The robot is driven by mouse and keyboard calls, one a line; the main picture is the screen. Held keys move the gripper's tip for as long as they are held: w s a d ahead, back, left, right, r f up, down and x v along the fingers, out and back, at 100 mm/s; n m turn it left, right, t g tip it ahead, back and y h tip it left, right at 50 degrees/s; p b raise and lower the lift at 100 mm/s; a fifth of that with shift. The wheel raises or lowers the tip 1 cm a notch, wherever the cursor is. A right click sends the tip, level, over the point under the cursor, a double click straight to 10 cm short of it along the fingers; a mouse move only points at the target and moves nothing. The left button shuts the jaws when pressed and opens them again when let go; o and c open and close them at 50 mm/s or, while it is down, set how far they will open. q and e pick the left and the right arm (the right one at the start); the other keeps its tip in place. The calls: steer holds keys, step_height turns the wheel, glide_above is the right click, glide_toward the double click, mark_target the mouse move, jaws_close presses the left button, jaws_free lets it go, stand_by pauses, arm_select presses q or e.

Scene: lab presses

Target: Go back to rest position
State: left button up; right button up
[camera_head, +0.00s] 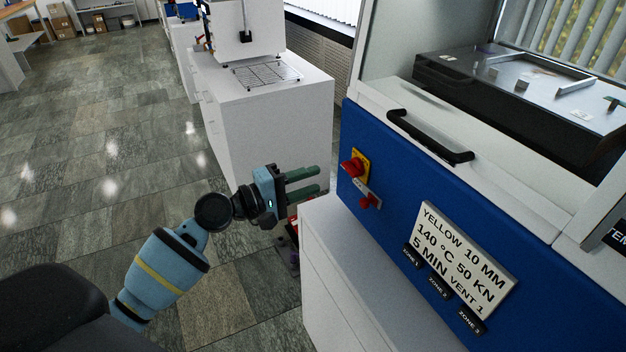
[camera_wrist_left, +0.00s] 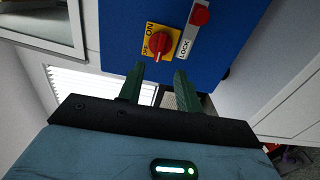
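My left gripper (camera_head: 322,180) is at the left side of the blue press front (camera_head: 400,190). Its two dark green fingers are parallel, apart and empty, pointing at the panel. In the left wrist view, the gripper (camera_wrist_left: 159,74) faces a red rotary knob (camera_wrist_left: 158,44) on a yellow plate marked ON. The knob lies just beyond the gap between the fingertips, and the head view shows it (camera_head: 351,167) apart from them. A red lock piece on a grey LOCK tag (camera_head: 368,198) hangs beside it. My right gripper is not in view.
A black handle (camera_head: 430,138) sticks out above the panel. A white sign (camera_head: 462,255) reads yellow, 10 mm, 140 °C, 50 kN, 5 min, vent 1. A white cabinet (camera_head: 345,270) stands below. Another white bench (camera_head: 255,110) is behind. Tiled floor (camera_head: 110,150) at left is open.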

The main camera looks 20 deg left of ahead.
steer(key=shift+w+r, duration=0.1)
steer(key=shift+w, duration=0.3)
